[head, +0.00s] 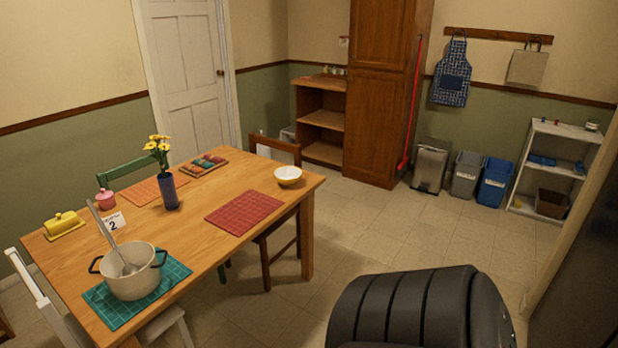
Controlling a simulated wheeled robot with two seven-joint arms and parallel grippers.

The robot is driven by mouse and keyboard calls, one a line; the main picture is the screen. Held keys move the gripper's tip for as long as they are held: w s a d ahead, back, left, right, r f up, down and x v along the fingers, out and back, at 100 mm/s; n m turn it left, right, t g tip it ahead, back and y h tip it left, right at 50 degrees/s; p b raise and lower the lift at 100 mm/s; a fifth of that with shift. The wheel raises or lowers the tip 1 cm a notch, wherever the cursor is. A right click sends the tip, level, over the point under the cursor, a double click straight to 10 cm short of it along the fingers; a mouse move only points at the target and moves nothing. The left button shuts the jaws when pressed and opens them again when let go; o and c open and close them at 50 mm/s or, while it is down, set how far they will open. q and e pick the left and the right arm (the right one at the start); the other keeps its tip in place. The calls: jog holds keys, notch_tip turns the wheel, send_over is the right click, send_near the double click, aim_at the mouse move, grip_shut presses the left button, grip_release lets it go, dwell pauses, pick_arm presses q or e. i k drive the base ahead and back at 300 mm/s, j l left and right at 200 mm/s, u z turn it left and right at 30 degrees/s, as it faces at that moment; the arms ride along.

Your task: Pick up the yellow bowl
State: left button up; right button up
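The yellow bowl (288,175) sits upright on the wooden dining table (225,240), near its far right corner. It has a yellow outside and a pale inside. It stands apart from the red placemat (244,213). Neither of my grippers shows in the head view. A black ribbed part, which looks like part of my own arm, fills the bottom right and hides some floor.
A pot (132,272) with a ladle stands on a teal placemat at the near left. A blue vase (169,190) of yellow flowers stands mid-table. A wooden chair (283,232) is tucked beside the bowl's end. Tiled floor (390,232) right of the table is clear.

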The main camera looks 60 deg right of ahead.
aim_at(287, 176)
jog(key=z, duration=1.9)
jog(key=i+l+u, duration=0.1)
jog(key=i+l, duration=0.2)
jog(key=i+l+u, duration=0.1)
jog(key=i+l, duration=0.2)
jog(key=l, duration=0.25)
jog(key=i+l, duration=0.25)
jog(key=l, duration=0.2)
jog(key=u, duration=0.05)
